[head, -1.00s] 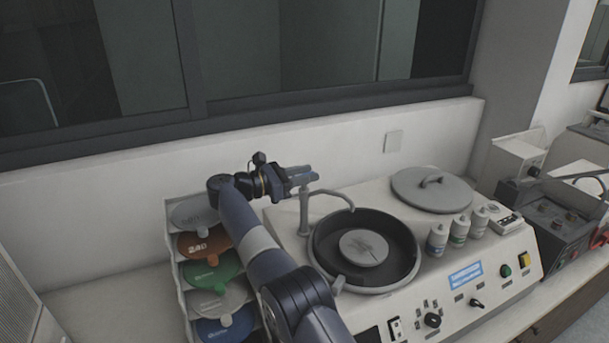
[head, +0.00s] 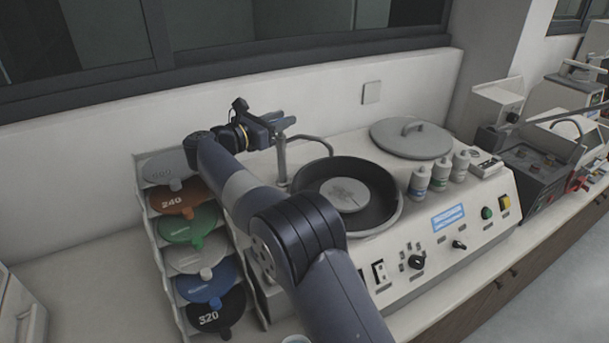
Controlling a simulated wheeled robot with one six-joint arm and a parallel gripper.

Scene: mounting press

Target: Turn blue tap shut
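A grey tap with an upright post (head: 281,160) and a curved spout stands at the back left of the grinding machine, its spout reaching over the round basin. My gripper (head: 283,121) is at the top of this post, pointing right. A blue handle cannot be made out there; my gripper covers that spot. The fingers are small and dark, so I cannot tell whether they are open, shut or touching the tap.
The basin (head: 391,208) holds a grey disc. A round lid (head: 390,140) and several white bottles (head: 440,175) are to the right. A rack (head: 160,262) of coloured discs stands at left. My arm crosses the machine's left front.

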